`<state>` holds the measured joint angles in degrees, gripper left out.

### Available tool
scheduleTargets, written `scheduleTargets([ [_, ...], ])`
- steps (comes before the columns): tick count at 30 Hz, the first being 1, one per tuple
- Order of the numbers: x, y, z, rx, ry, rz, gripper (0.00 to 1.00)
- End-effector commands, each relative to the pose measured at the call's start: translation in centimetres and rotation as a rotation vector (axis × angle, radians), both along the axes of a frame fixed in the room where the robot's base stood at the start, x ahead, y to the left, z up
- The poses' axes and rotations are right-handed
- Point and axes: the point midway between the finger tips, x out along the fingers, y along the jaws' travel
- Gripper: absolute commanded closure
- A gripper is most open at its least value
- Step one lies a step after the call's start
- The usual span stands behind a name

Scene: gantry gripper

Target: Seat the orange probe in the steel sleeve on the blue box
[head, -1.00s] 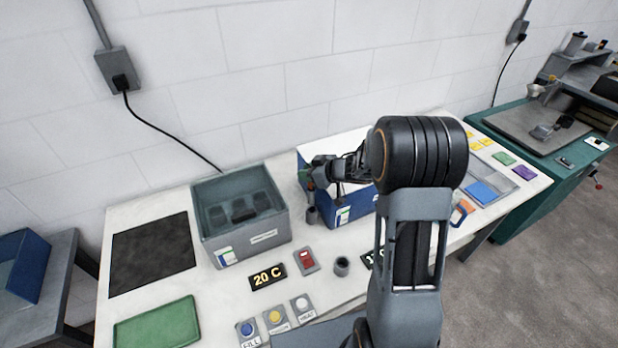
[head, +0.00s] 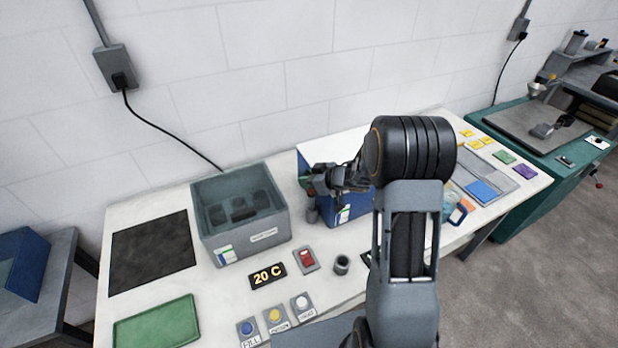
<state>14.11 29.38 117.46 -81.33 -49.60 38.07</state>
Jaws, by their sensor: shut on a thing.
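The blue box (head: 345,213) with a pale top stands at the back of the white table, partly hidden by my arm. The steel sleeve (head: 313,214) is a small grey upright cylinder at the box's left front edge. My gripper (head: 313,184) is above the sleeve, at the left end of the box, and is shut on the orange probe. The probe is hardly visible between the dark fingers, so its tip is hidden. I cannot tell whether the probe touches the sleeve or is inside it.
A grey water bath (head: 240,235) stands left of the blue box. In front are a 20 C display (head: 268,276), a red switch (head: 306,260), a small dark cup (head: 342,264) and several buttons. A black mat (head: 150,252) and green tray (head: 157,325) lie at left.

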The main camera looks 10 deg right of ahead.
Motion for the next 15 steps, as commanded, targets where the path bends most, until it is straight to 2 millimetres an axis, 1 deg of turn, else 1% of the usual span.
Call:
scheduleTargets([
  [1,0.02,0.0,0.06,0.001,-0.001,0.0,1.0],
  [2,0.01,0.01,0.04,0.0,0.0,0.0,0.73],
  [3,0.01,0.01,0.04,0.0,0.0,0.0,0.69],
  [9,0.0,0.0,0.04,0.0,0.0,0.0,0.5],
  [15,0.01,0.01,0.06,0.0,0.0,0.0,0.5],
])
